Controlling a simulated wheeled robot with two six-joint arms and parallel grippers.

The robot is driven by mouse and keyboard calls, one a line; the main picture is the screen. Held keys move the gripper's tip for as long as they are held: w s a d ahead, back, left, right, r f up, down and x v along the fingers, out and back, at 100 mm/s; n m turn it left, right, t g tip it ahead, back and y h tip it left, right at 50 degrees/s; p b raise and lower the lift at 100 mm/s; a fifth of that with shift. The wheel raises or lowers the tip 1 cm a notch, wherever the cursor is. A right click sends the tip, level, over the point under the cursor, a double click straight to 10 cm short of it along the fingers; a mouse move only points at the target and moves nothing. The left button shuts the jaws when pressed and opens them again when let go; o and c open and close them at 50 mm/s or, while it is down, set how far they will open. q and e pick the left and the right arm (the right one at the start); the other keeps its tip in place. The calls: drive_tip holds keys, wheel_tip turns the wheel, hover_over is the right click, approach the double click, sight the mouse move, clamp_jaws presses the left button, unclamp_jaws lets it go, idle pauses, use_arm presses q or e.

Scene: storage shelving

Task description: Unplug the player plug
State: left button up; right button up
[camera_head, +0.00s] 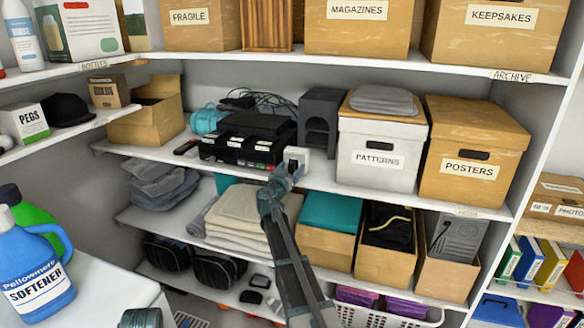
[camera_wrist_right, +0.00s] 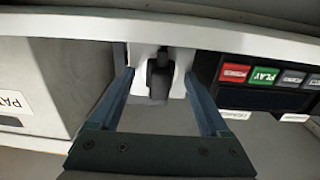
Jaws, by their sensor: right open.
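The player (camera_head: 235,150) is a dark unit on the middle shelf; its red, green and grey labelled keys show in the right wrist view (camera_wrist_right: 262,97). A white socket block (camera_head: 297,154) stands at its right end. The black player plug (camera_wrist_right: 160,76) sits against this white block (camera_wrist_right: 178,60) in the right wrist view. My right gripper (camera_head: 284,174) reaches up to the front of the block. Its fingers (camera_wrist_right: 159,85) are open, one on each side of the plug, with gaps between them and it. The plug is hard to make out in the head view.
A white PATTERNS box (camera_head: 372,172) and a cardboard POSTERS box (camera_head: 470,178) stand right of the socket. A dark grey case (camera_head: 319,108) is behind it. Loose cables (camera_head: 265,100) lie behind the player. Folded towels (camera_head: 245,215) lie on the shelf below.

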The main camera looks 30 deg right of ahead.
sight(291, 169)
idle(0.4)
clamp_jaws()
drive_tip(key=shift+a, duration=0.1)
idle(0.4)
drive_tip(key=shift+v, duration=2.95)
drive_tip(key=s+d, duration=0.6)
drive_tip(key=s, duration=0.1)
drive_tip(key=shift+s+d, duration=0.15)
drive_tip(key=shift+d, duration=0.05)
idle(0.4)
drive_tip(key=shift+x, duration=7.9)
